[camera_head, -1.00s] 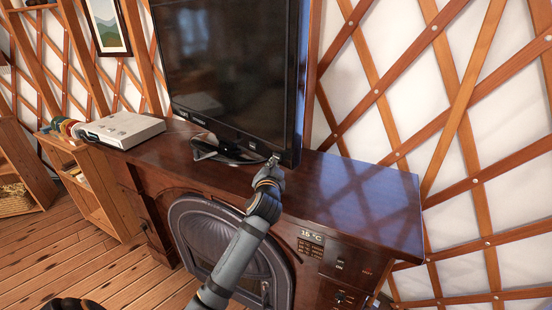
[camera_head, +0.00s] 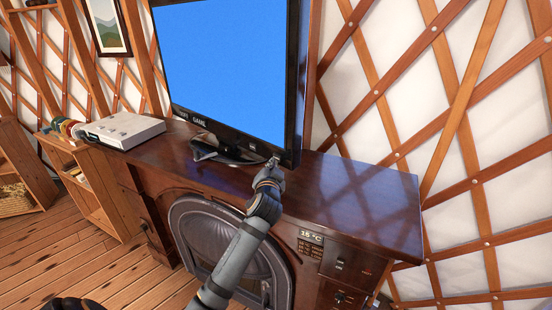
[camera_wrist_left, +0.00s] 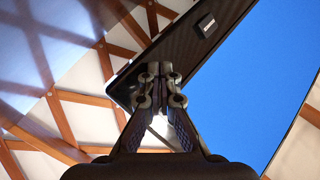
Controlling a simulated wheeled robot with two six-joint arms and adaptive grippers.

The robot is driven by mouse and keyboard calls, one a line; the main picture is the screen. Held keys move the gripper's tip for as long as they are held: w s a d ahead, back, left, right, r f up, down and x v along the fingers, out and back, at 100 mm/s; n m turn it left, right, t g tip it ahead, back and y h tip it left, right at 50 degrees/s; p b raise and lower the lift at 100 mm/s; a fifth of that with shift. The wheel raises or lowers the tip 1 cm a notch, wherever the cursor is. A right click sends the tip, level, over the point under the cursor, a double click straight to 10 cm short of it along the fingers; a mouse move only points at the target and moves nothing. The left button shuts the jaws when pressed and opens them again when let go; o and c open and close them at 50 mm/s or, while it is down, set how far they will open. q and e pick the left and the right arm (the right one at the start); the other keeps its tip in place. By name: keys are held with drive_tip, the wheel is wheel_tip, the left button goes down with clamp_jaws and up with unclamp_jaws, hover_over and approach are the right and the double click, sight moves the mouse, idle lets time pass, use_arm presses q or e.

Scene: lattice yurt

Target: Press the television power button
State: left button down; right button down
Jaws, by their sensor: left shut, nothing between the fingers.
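The television (camera_head: 222,75) stands on the wooden fireplace cabinet, and its screen is lit plain blue. It also shows tilted in the left wrist view (camera_wrist_left: 262,85). My left gripper (camera_head: 273,163) is shut and empty, with its fingertips at the lower right corner of the television's black frame. In the left wrist view, the fingertips (camera_wrist_left: 160,72) meet over the frame's corner and hide what lies behind them. I cannot tell whether they touch it. A small dark square with a label (camera_wrist_left: 206,25) sits on the frame there. My right gripper is not in view.
The cabinet top (camera_head: 365,190) is bare to the right of the television. A white console (camera_head: 123,130) sits at its left. A dark arched stove door (camera_head: 215,235) and a panel reading 16 °C (camera_head: 311,236) are on the front. The lattice wall (camera_head: 460,120) stands behind.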

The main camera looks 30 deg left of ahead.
use_arm(q)
drive_tip(key=s+a+p, duration=0.1)
drive_tip(key=s, duration=0.5)
idle(0.4)
idle(0.6)
